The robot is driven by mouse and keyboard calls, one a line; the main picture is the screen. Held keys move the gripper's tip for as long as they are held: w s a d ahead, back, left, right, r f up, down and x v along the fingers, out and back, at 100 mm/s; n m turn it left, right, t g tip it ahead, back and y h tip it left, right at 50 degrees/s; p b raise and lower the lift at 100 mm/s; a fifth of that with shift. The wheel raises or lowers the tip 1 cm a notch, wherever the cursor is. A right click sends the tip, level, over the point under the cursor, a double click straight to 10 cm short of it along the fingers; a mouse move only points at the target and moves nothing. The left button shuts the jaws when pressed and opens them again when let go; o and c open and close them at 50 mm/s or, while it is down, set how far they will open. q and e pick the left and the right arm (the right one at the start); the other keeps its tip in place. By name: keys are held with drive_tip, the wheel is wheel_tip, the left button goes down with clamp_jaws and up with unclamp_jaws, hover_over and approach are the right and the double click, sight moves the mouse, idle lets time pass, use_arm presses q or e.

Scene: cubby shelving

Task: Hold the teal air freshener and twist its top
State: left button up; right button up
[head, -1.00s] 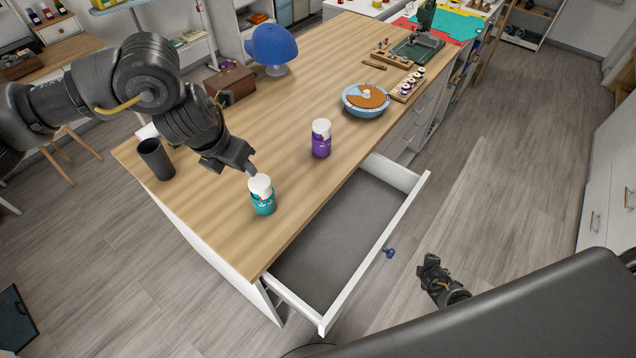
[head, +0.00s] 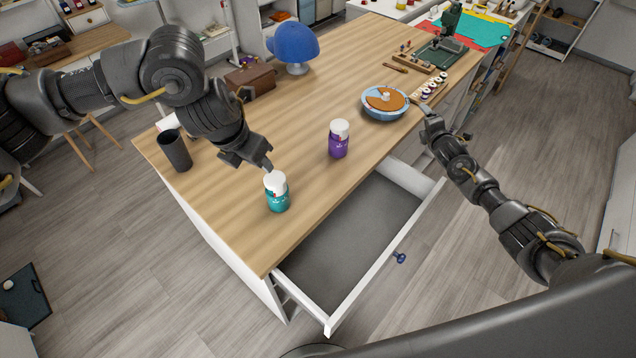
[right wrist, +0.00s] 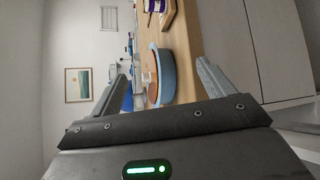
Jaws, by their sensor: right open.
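The teal air freshener (head: 278,198), with a white top (head: 275,181), stands upright near the front corner of the wooden tabletop. My left gripper (head: 268,166) is at its white top, from behind and to the left. Its fingertips look close to or touching the top; I cannot tell whether they grip it. My right gripper (head: 428,112) is open and empty by the table's right edge, near the blue dish, well away from the air freshener. Its spread fingers (right wrist: 162,85) show in the right wrist view.
A purple bottle (head: 339,140) with a white top stands behind and right of the air freshener. An open drawer (head: 385,262) juts out below the table edge. A blue dish (head: 383,114), a spool rack (head: 431,89), a dark cup (head: 174,152) and a blue cap (head: 293,43) are on the table.

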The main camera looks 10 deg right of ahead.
drive_tip(key=a+r+y, duration=0.5)
drive_tip(key=a, duration=0.4)
drive_tip(key=a+r+m+g+y, duration=0.1)
drive_tip(key=a+r+y, duration=0.3)
drive_tip(key=a, duration=0.6)
drive_tip(key=s+a+r+g+y, duration=0.1)
drive_tip(key=a+r+y, duration=0.4)
drive_tip(key=a, duration=0.5)
drive_tip(key=shift+s+a+r+y, duration=0.1)
drive_tip(key=shift+r+y, duration=0.2)
drive_tip(key=shift+y, duration=0.2)
drive_tip(key=s+a+r+g+y, duration=0.35)
drive_tip(key=s+a+g, duration=0.35)
drive_tip(key=s+a, duration=0.35)
drive_tip(key=m+g+h, duration=0.3)
drive_tip(key=m, duration=0.1)
approach(277, 193)
drive_tip(key=w+f, duration=0.2)
drive_tip(key=f, duration=0.1)
drive_tip(key=shift+w+d+f, duration=0.15)
drive_tip(key=shift+w+d, duration=0.15)
drive_tip(key=shift+d, duration=0.1)
drive_tip(key=shift+s+a+f, duration=0.1)
drive_tip(key=shift+f, duration=0.05)
drive_tip(key=x, duration=1)
drive_tip(key=shift+a+f, duration=0.1)
drive_tip(key=shift+a, duration=0.2)
